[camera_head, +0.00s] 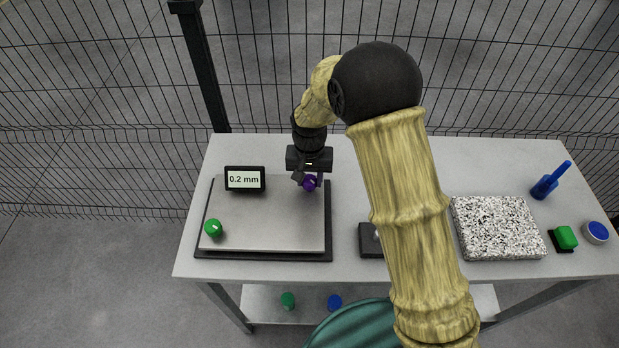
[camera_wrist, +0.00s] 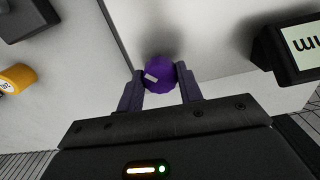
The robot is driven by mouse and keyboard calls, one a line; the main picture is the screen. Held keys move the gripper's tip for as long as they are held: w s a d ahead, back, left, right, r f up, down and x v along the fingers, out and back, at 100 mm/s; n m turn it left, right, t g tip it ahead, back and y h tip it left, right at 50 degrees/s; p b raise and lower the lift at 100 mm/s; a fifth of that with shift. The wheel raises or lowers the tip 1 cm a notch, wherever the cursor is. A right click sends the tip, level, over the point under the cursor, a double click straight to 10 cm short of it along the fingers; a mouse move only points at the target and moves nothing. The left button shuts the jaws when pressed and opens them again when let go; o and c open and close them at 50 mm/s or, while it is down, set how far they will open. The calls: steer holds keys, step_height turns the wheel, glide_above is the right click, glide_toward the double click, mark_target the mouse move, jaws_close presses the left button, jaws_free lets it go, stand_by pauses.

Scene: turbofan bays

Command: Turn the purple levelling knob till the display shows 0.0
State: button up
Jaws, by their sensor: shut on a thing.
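The purple levelling knob (camera_head: 310,184) sits at the back right corner of a grey levelling plate (camera_head: 270,225) on the table. The display (camera_head: 244,179) stands at the plate's back left and reads 0.2 mm. My gripper (camera_head: 311,181) reaches down over the knob from behind. In the wrist view my gripper (camera_wrist: 161,88) has a finger on either side of the purple knob (camera_wrist: 160,75) and is shut on it. A pale mark shows on the knob's top. The display (camera_wrist: 293,45) is partly cut off at the right of the wrist view.
A green knob (camera_head: 213,228) stands at the plate's front left corner. A dark block (camera_head: 371,241), partly behind my arm, a speckled stone slab (camera_head: 497,228), a blue tool (camera_head: 545,187), a green block (camera_head: 566,237) and a round blue-topped tin (camera_head: 596,232) are to the right. A wire fence stands behind the table.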

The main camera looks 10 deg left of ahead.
mark_target(310, 179)
steer(key=shift+w+a+r+m, duration=0.1)
steer(key=shift+m, duration=1.1)
steer(key=o, duration=1)
step_height(310, 179, up, 17)
steer(key=b, duration=0.2)
steer(key=shift+r, duration=0.15)
